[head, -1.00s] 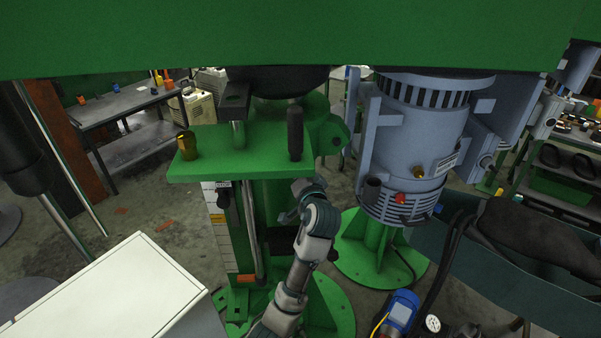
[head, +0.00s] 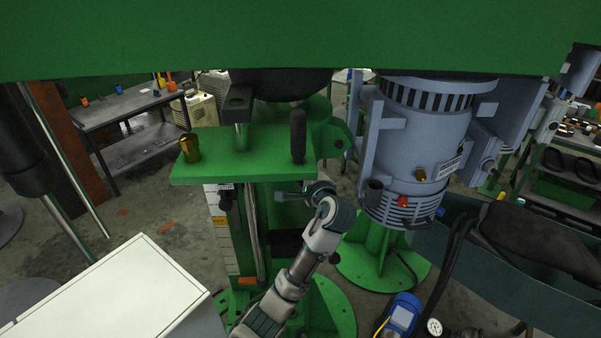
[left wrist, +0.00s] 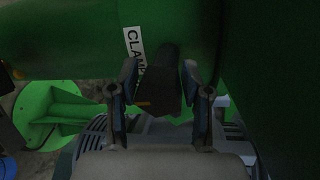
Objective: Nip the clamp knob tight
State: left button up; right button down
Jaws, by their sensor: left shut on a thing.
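The clamp knob (left wrist: 168,75) shows in the left wrist view as a dark block with a rod-like upper part. It sits under a white label (left wrist: 134,48) reading "CLAMP" on a green, rounded body. My left gripper (left wrist: 160,88) has one finger on each side of the knob and is shut on it. In the head view my left arm rises from the bottom, and my left gripper (head: 290,194) is beneath the green plate, beside the column. The clamp knob cannot be made out there. My right gripper is in neither view.
The green plate (head: 215,168) is just above my gripper, with an upright black handle (head: 298,135) and a brass fitting (head: 190,148). A grey-blue motor (head: 418,135) hangs close on the right. A white cabinet (head: 115,295) stands at lower left.

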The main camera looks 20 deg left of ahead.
pick_arm(q)
jog(key=shift+r+m, duration=0.2)
jog(key=shift+m, duration=0.6)
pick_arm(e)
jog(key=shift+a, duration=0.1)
pick_arm(q)
jog(key=shift+d+f, duration=0.1)
jog(key=shift+f, duration=0.1)
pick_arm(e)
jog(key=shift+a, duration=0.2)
